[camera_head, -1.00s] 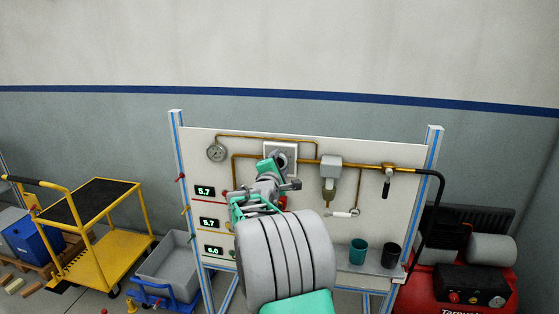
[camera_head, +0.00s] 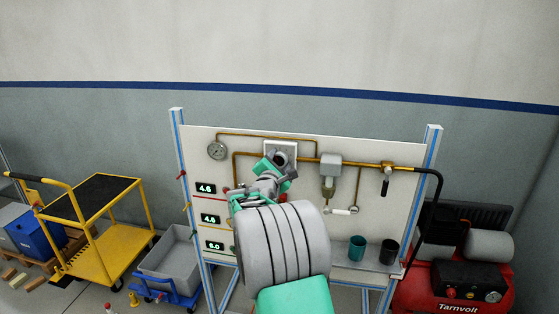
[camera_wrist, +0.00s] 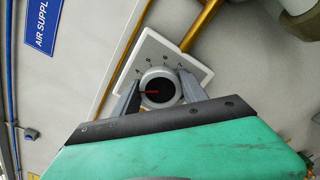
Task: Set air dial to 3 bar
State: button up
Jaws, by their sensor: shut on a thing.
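The air dial (camera_wrist: 157,90) is a round grey knob with a dark face and a red pointer mark, on a white square plate (camera_wrist: 196,64) with a numbered scale. In the wrist view my gripper (camera_wrist: 158,94) has a finger on each side of the knob and is shut on it. The red mark lies toward the left of the knob's face. In the head view my gripper (camera_head: 277,164) is at the dial plate (camera_head: 292,148), and my arm hides part of the panel. The upper display (camera_head: 205,188) reads 4.6, the middle display (camera_head: 210,219) appears to read 4.6, and the lower display (camera_head: 214,246) reads 6.0.
A round gauge (camera_head: 217,151), brass pipes (camera_head: 240,136) and a grey filter unit (camera_head: 330,168) are on the panel. A teal cup (camera_head: 357,248) and a dark cup (camera_head: 389,251) stand on its shelf. A red compressor (camera_head: 455,285) is at right, a yellow cart (camera_head: 105,248) at left.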

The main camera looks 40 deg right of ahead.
jog(key=shift+f, duration=0.1)
jog(key=o, duration=1.4)
jog(key=b+v, duration=0.2)
jog(key=v, duration=0.5)
jog(key=shift+s+a, duration=0.25)
jog(key=shift+a, duration=0.1)
